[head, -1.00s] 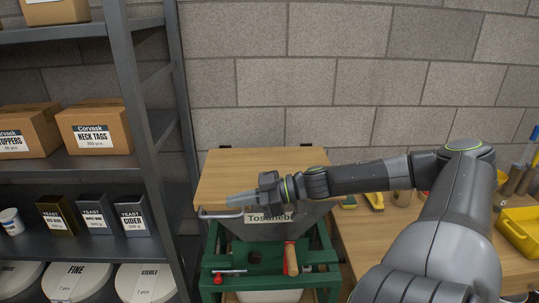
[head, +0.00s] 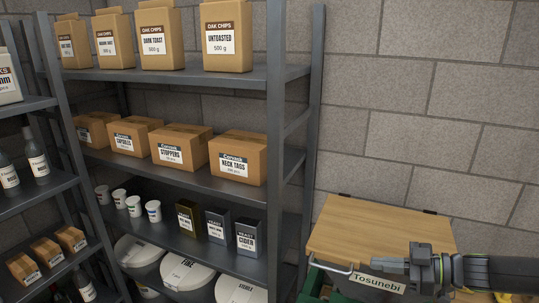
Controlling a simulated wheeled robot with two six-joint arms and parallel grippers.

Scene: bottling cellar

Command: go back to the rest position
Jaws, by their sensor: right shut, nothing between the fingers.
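My right gripper (head: 383,265) comes in from the right edge at the lower right. It is shut and empty, its fingers pointing left. It is in front of the wooden-lidded box labelled Tosunebi (head: 378,232), over its lower front. The box lid is down, and a metal bar handle (head: 331,267) shows at its front left. The gripper hides part of the box front; I cannot tell whether it touches it. My left gripper is not in view.
A grey metal shelf (head: 190,176) fills the middle, with bags of oak chips (head: 227,36), cartons (head: 238,157), yeast boxes (head: 249,237) and round white tubs (head: 187,274). Another shelf (head: 37,189) with bottles stands at left. A block wall (head: 425,110) closes the back. A green frame (head: 343,297) is under the box.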

